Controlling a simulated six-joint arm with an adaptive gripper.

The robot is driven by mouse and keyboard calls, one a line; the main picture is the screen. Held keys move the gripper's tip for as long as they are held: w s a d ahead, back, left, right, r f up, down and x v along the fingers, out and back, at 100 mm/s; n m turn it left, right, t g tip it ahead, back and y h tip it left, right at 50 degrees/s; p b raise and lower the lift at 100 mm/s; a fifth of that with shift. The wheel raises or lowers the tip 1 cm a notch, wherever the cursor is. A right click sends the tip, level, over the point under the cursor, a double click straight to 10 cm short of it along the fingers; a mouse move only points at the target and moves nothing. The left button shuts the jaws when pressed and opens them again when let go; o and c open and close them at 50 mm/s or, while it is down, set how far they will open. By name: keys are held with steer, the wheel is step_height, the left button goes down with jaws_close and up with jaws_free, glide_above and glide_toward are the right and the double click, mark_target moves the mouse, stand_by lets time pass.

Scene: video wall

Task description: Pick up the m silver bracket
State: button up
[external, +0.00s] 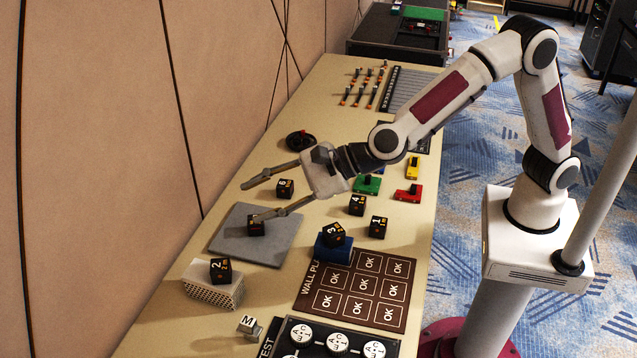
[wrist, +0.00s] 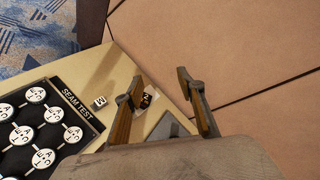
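The m silver bracket (external: 248,325) is a small silver-grey piece with a white face marked M. It sits on the beige table near the front, left of the SEAM TEST panel. In the wrist view the bracket (wrist: 99,102) lies left of both fingers. My gripper (external: 248,203) is open wide with nothing between its fingers. It is above the table, over the back edge of the grey pad, well behind the bracket. The wrist view also shows the open gripper (wrist: 160,78), its left finger partly hiding a dark cube.
A perforated grey block (external: 213,284) with a black cube (external: 220,270) on it stands behind the bracket. A black cube (external: 256,226) sits on the grey pad (external: 240,246) under one finger. The SEAM TEST panel (external: 268,337) borders the bracket's right. The wall rises at left.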

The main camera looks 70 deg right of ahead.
steer(key=w+a+f+m+h, duration=0.1)
steer(key=a+f+m, duration=0.35)
steer(key=f, duration=0.25)
steer(key=m+t+h, duration=0.1)
steer(key=m+h, duration=0.4)
steer(key=m, duration=0.5)
glide_toward(250, 331)
steer(key=w, duration=0.1)
steer(key=w+d, duration=0.1)
steer(key=w+r, duration=0.1)
steer(key=shift+w+d, duration=0.1)
steer(key=shift+d, duration=0.3)
steer(key=shift+w, duration=0.1)
steer(key=shift+x, duration=1.2)
